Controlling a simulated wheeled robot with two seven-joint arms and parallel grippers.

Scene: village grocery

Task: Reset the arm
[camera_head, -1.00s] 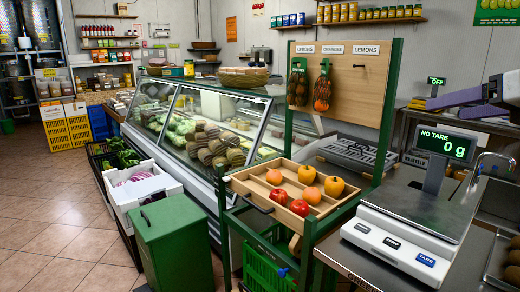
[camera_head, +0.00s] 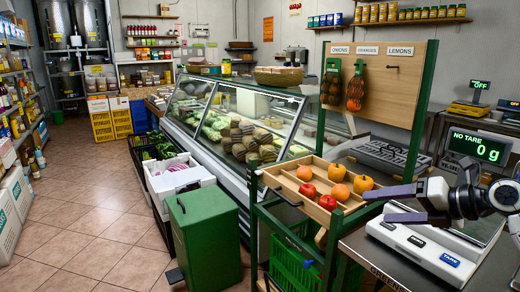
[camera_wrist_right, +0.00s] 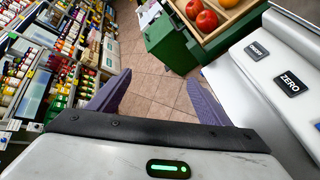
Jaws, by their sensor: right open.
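My right gripper (camera_head: 386,205) comes in from the right edge in the head view, above the front of the weighing scale (camera_head: 425,245) and just right of the wooden produce tray. Its purple fingers are apart, with nothing between them; the right wrist view shows them open (camera_wrist_right: 150,95) over the tiled floor. My left gripper is not in view.
The wooden tray (camera_head: 278,181) holds red, orange and yellow fruit on a green stand. A green bin (camera_head: 205,235) stands left of it. A glass display counter (camera_head: 235,125) runs behind. The floor (camera_head: 85,215) at the left is open, with shelves along the left edge.

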